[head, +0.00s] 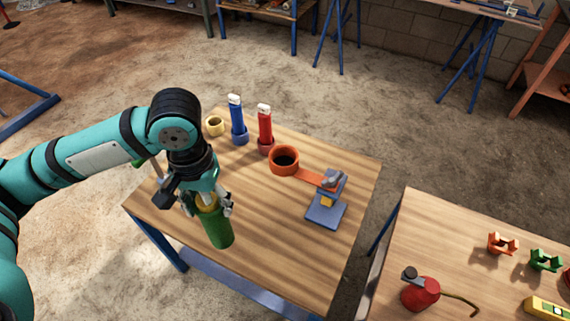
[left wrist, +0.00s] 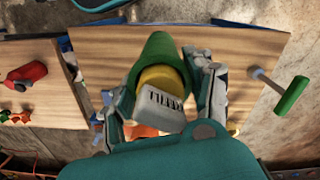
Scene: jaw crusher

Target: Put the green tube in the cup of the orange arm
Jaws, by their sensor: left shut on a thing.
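The green tube (head: 220,230) is in my left gripper (head: 209,207), above the front left part of the wooden table. It tilts slightly, with a yellow band near its top. In the left wrist view the green tube (left wrist: 160,52) shows its yellow band and a grey end cap between the two fingers. I cannot tell whether its lower end touches the table. The orange cup (head: 284,161) is empty and sits at the end of an orange arm (head: 312,177) on a blue stand (head: 326,213), right of and behind the tube. My right gripper is not in view.
A blue tube (head: 237,115) and a red tube (head: 265,125) stand in holders at the back, near an empty cream ring (head: 215,126). A green-headed mallet (left wrist: 291,96) lies at the left edge. A second table (head: 390,262) holds a red oil can (head: 420,294).

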